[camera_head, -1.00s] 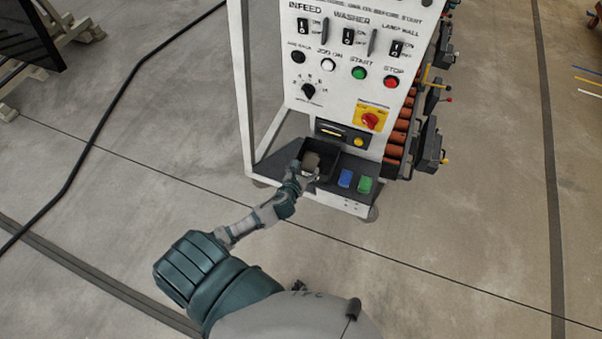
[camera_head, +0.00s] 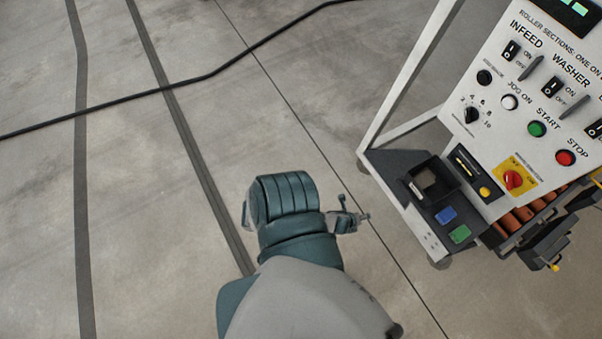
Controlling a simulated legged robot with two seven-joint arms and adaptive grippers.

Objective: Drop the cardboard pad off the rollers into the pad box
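The black open pad box (camera_head: 446,171) stands on the dark shelf at the foot of the washer panel. A small tan-grey cardboard pad (camera_head: 425,179) shows inside its walls. My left gripper (camera_head: 355,208) is to the left of the box, clear of it, over the floor beside my teal arm. Nothing shows held in it. Its fingers are small and partly hidden by the arm, so I cannot tell whether it is open or shut. My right gripper is not in view.
A blue block (camera_head: 446,215) and a green block (camera_head: 460,233) lie beside the box on the shelf (camera_head: 393,171). The white control panel (camera_head: 520,110) rises behind. Orange-brown rollers (camera_head: 520,215) show at right. A black cable (camera_head: 215,72) crosses the open floor.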

